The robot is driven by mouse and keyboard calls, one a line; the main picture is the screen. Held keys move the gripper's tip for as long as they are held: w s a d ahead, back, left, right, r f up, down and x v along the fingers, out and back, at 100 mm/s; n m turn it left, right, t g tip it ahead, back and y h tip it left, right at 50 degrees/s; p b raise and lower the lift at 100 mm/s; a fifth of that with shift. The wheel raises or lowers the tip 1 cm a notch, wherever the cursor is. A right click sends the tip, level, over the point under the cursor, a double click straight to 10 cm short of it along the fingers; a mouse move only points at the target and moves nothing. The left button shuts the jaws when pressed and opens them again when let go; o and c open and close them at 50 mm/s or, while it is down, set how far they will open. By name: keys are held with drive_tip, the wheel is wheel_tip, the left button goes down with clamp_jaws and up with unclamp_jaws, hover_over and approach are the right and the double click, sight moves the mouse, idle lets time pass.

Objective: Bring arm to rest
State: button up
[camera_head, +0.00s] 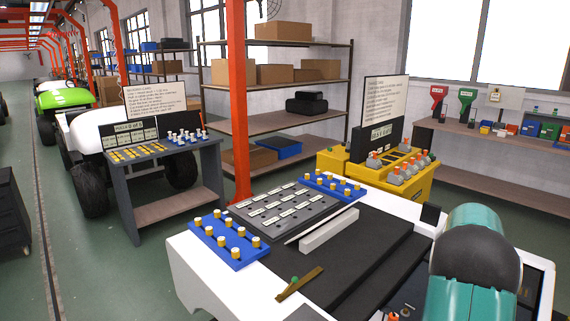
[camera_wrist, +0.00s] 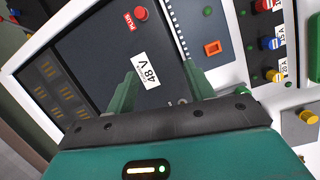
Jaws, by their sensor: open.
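My gripper (camera_wrist: 160,72) shows in the wrist view as two green fingers spread apart, open, with nothing between them. It is over a dark panel (camera_wrist: 95,50) that carries a white "48 V" label (camera_wrist: 146,70) and a red knob (camera_wrist: 141,13) beside a red "PLUS" tag. I cannot tell how far the fingertips are from the panel. In the head view my teal and dark arm (camera_head: 475,255) is at the lower right, over the cart's right side. The gripper itself is hidden there.
The white cart (camera_head: 205,275) bears blue trays (camera_head: 236,257) of yellow-topped pegs, a grey labelled board (camera_head: 262,228) and a light bar (camera_head: 328,232). A yellow stand (camera_head: 395,190) is behind it, a grey table (camera_head: 190,160) at left. Green floor is open at left.

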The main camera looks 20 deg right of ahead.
drive_tip(key=w+a+r+t, duration=0.1)
drive_tip(key=a+r, duration=0.4)
drive_tip(key=a, duration=0.4)
drive_tip(key=w+a+r+m+t, duration=0.15)
drive_tip(key=a+r, duration=0.25)
drive_tip(key=a, duration=0.5)
drive_tip(key=w+a+r+t, duration=0.15)
drive_tip(key=a+r, duration=0.35)
drive_tip(key=a, duration=0.5)
drive_tip(key=s+a+t, duration=0.2)
drive_tip(key=s+a, duration=0.5)
drive_tip(key=a, duration=0.4)
drive_tip(key=s+a+m+t+y, duration=0.1)
drive_tip(key=s+a+t, duration=0.1)
drive_tip(key=s+a, duration=0.5)
drive_tip(key=a, duration=0.4)
drive_tip(key=shift+r, duration=0.2)
drive_tip(key=c, duration=0.4)
drive_tip(key=shift+o, duration=0.2)
drive_tip(key=shift+d+m, duration=0.15)
drive_tip(key=shift+m, duration=0.1)
